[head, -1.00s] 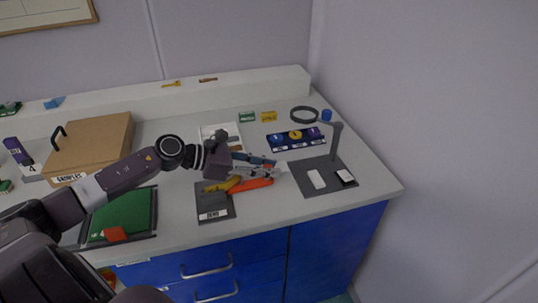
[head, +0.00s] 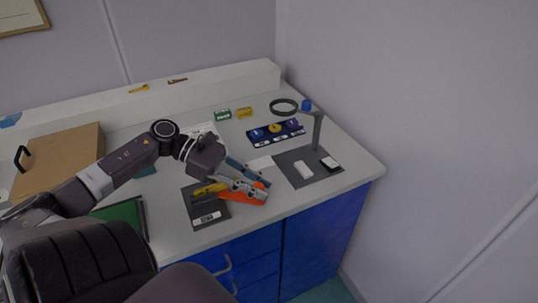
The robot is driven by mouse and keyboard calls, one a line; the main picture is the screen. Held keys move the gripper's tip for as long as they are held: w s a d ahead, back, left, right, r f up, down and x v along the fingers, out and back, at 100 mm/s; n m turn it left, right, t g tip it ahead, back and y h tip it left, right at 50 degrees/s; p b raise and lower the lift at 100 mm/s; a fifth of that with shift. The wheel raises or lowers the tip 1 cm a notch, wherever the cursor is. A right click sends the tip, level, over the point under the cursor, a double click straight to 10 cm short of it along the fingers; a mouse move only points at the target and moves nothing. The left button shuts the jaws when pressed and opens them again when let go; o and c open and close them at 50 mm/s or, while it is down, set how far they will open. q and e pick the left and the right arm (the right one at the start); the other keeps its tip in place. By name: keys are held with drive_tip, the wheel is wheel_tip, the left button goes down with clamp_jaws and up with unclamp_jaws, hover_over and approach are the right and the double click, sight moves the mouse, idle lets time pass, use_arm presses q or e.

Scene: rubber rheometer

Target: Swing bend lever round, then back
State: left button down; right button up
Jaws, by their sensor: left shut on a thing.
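The bend fixture (head: 207,208) is a dark grey plate with a white label, on the counter near its front edge. A yellow part (head: 210,188) lies on it. The orange bend lever (head: 238,199) reaches out to the right from the plate. My left gripper (head: 262,190) comes in from the left over the plate and is shut on the lever near its outer end. Its fingers cover part of the lever, so the exact contact is hidden. My right gripper is not in view.
Right of the lever lies a dark mat (head: 288,173) with a white block (head: 304,170) and a post carrying a ring magnifier (head: 284,106). Behind is a blue rack (head: 262,140) with round pieces. A wooden box (head: 62,160) stands left. The counter's front edge is close.

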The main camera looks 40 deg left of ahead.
use_arm(q)
drive_tip(key=shift+s+d+m+g, duration=0.2)
drive_tip(key=shift+s+m+g, duration=0.2)
drive_tip(key=shift+s+g, duration=0.1)
drive_tip(key=shift+f, duration=0.1)
drive_tip(key=c, duration=1.7)
unclamp_jaws()
drive_tip(key=shift+o, duration=0.2)
